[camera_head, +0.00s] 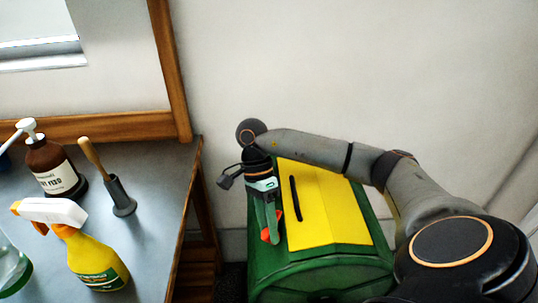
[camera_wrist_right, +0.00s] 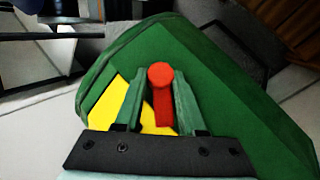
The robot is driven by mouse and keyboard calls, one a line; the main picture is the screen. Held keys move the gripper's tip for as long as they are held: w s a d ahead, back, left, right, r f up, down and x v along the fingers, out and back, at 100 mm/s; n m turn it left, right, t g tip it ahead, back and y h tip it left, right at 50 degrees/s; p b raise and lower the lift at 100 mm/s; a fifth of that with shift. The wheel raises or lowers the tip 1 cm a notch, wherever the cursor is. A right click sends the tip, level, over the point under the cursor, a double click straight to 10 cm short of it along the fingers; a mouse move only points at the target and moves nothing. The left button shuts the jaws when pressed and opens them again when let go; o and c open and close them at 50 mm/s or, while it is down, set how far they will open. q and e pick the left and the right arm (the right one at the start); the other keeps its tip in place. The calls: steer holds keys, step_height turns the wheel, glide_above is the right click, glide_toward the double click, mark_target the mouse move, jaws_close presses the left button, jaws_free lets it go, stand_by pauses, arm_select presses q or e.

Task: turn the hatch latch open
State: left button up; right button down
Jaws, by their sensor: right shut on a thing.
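The green box (camera_head: 325,277) has a yellow hatch (camera_head: 330,215) on its sloping top, with a black bar handle (camera_head: 295,198) along it. The red latch (camera_head: 266,237) sits at the hatch's left side, mostly hidden behind my right gripper (camera_head: 270,220). In the right wrist view, the latch (camera_wrist_right: 162,110) shows as a red bar with a round end. It stands between the two green fingers of my right gripper (camera_wrist_right: 159,88), which is shut on it. Part of the yellow hatch (camera_wrist_right: 110,103) shows behind the fingers. My left gripper is not in view.
A grey table (camera_head: 150,215) stands left of the box. It holds a brown pump bottle (camera_head: 50,165), a yellow spray bottle (camera_head: 97,262) and a wooden-handled tool in a grey holder (camera_head: 120,197). A pale wall (camera_head: 320,70) rises behind. A narrow gap separates table and box.

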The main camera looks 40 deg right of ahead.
steer(key=shift+w+n+g, duration=0.2)
steer(key=shift+n+g, duration=0.5)
steer(key=shift+w+r+n+g+p, duration=0.1)
steer(key=shift+n+g+p, duration=0.5)
steer(key=shift+n+p, duration=0.2)
steer(key=shift+n, duration=0.3)
steer(key=shift+w+n+g+p, duration=0.1)
steer(key=shift+n+g+p, duration=0.4)
steer(key=shift+g+p, duration=0.3)
steer(key=shift+f+n+g+h+p, duration=0.2)
steer(key=shift+n+g+h+p, duration=0.15)
steer(key=shift+n, duration=0.25)
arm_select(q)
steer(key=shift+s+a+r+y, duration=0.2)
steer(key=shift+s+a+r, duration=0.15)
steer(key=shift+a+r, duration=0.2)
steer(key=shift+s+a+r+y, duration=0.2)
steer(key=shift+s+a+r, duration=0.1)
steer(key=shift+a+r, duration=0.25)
arm_select(e)
steer(key=shift+a+f+n+g, duration=0.1)
steer(key=shift+n+g, duration=0.15)
steer(key=shift+n, duration=0.05)
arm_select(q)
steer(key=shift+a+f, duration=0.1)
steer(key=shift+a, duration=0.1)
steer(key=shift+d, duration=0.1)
arm_select(e)
steer(key=shift+f, duration=0.1)
